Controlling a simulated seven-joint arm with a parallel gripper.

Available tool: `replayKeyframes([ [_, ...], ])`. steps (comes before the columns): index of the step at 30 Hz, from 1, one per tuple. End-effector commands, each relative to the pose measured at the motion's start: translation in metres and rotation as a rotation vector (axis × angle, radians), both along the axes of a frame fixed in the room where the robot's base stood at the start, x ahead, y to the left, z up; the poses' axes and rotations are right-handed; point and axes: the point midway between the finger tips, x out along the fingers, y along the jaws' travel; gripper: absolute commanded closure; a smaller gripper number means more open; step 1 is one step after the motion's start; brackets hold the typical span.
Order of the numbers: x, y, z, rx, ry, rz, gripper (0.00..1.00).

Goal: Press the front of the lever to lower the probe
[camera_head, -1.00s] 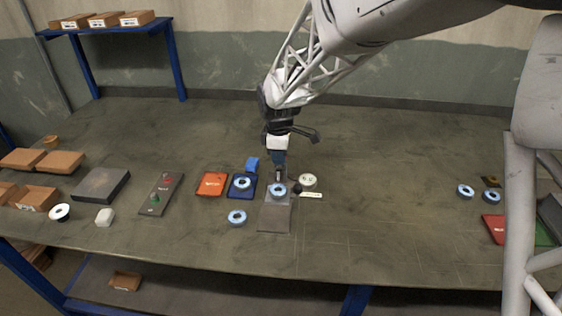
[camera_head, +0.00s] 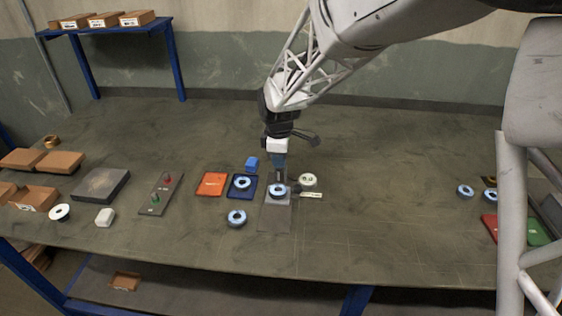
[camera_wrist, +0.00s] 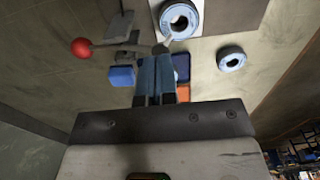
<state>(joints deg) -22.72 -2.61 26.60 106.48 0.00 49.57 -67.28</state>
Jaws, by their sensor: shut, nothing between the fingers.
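The lever shows in the wrist view as a thin metal arm (camera_wrist: 118,44) with a red ball knob (camera_wrist: 82,47) at its left end. Its other end has a dark rounded tip (camera_wrist: 160,47) beside a blue-rimmed flap disc (camera_wrist: 180,19). That disc (camera_head: 277,191) sits on a grey plate (camera_head: 274,219) in the head view. My gripper (camera_wrist: 155,61) is shut and empty, its tips close to the lever's right end; whether they touch it I cannot tell. In the head view my gripper (camera_head: 279,176) hangs just behind the disc and hides the lever. I cannot clearly make out the probe.
A blue block (camera_head: 252,164), a dark blue tray (camera_head: 232,194) with a disc and an orange tray (camera_head: 212,184) lie left of the plate. A loose disc (camera_head: 237,217) lies in front. A pale round part (camera_head: 308,180) stands close on the right.

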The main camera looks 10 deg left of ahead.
Motion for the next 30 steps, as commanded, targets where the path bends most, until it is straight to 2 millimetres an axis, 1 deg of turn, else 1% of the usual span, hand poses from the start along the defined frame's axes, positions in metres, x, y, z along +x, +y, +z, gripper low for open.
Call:
replayKeyframes([
  [30,0.000,0.000,-0.024,0.000,0.000,0.000,1.00],
])
